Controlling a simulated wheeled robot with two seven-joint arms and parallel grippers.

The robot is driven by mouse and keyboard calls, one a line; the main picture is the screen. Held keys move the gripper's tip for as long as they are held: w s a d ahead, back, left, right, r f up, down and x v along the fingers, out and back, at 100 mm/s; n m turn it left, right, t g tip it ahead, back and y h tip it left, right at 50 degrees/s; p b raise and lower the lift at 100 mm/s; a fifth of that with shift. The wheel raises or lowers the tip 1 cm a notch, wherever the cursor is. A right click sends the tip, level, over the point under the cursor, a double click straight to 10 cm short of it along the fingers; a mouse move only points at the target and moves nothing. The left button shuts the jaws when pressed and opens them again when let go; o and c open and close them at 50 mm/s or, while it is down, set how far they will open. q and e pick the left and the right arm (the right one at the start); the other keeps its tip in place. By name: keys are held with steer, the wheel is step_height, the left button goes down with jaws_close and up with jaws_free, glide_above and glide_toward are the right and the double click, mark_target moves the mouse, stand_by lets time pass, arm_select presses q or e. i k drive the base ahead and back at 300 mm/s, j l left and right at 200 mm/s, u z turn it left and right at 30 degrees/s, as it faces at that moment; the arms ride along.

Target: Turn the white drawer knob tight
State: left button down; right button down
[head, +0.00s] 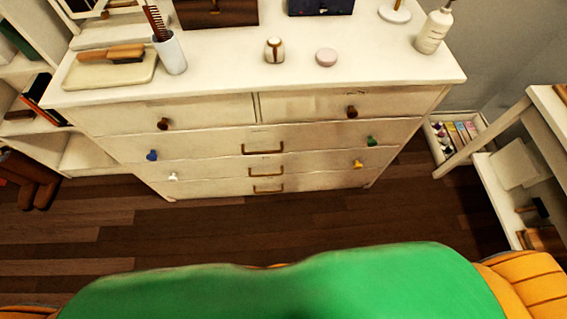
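The white drawer knob (173,176) is on the left side of a low drawer of the cream dresser (210,115), in the head view. It is small, and I cannot tell from here whether it sits tight or loose. A blue knob (152,155) is just above it, and a yellow knob (357,164) and a green knob (371,141) are on the right side. Two brown knobs (163,124) are on the top drawers. Neither of my grippers shows in this view.
A green surface (300,287) with orange cushioning (532,284) fills the near edge. Bare wooden floor (250,225) lies between it and the dresser. A shelf (90,152) stands at left, a white rack (490,140) at right. A bottle (434,30) and a cup (171,54) stand on top.

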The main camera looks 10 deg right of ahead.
mark_target(172, 178)
steer(key=u, duration=1.25)
